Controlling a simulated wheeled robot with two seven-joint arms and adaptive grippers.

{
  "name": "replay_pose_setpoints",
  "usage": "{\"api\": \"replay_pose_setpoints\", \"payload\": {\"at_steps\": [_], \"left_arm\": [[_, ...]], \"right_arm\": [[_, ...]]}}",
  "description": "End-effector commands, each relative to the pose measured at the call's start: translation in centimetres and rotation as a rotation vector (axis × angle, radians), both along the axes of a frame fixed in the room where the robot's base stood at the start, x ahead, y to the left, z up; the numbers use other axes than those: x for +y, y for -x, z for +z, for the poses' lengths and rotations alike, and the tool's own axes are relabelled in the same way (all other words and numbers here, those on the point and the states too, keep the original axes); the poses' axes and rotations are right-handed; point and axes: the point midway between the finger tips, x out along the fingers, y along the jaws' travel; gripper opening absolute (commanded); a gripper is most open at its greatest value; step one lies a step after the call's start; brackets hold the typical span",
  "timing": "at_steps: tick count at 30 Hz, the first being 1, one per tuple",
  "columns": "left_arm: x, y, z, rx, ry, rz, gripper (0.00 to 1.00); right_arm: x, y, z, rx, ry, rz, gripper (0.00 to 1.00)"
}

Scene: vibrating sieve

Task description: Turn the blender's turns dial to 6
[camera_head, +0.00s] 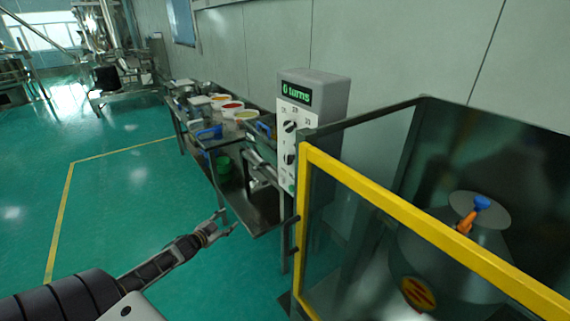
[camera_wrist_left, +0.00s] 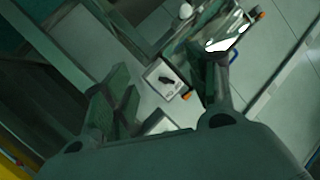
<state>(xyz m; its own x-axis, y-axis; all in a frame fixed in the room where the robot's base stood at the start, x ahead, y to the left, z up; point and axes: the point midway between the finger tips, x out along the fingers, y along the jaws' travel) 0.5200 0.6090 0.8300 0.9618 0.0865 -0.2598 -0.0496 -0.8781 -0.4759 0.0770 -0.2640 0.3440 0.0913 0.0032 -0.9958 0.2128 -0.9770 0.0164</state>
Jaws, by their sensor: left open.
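The grey control box (camera_head: 318,92) stands on a post beside the yellow-framed enclosure in the head view. Its green display (camera_head: 296,93) reads "6 turns". An upper black dial (camera_head: 290,126) has small numbers around it, and a lower black dial (camera_head: 290,160) sits below. I cannot tell from here which is the turns dial. My left gripper (camera_head: 227,224) is open and empty, low and left of the box, apart from both dials. In the left wrist view its fingers (camera_wrist_left: 165,92) are spread, with a pale plate bearing a dark piece (camera_wrist_left: 168,80) beyond them. My right gripper is out of view.
The enclosure's yellow rail (camera_head: 420,222) and glass are at the right, around a large metal drum (camera_head: 455,255). A steel table (camera_head: 250,208) with bowls and trays stands behind my left gripper. The green floor at left is clear.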

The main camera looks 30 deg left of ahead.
Motion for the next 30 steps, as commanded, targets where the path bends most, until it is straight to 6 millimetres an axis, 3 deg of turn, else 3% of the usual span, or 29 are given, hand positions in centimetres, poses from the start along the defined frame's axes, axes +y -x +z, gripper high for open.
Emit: {"api": "replay_pose_setpoints", "payload": {"at_steps": [1, 6, 12, 16, 21, 30], "left_arm": [[-1.3, -1.2, 2.7, -0.058, 0.019, -0.034, 0.58], [-6.3, -3.5, 10.8, -0.249, 0.128, -0.152, 0.58], [-11.8, -3.8, 18.1, -0.422, 0.278, -0.297, 0.58], [-14.1, -3.3, 20.8, -0.494, 0.373, -0.372, 0.58], [-15.2, -2.3, 22.7, -0.551, 0.496, -0.446, 0.58], [-15.8, -1.7, 23.5, -0.563, 0.62, -0.49, 0.58]], "right_arm": [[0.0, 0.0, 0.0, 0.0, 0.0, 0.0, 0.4], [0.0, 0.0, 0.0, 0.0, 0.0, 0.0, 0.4], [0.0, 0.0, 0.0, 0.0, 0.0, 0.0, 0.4], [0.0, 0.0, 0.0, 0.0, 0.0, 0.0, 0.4], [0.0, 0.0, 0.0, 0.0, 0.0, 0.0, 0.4], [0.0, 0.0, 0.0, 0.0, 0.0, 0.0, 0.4]]}}
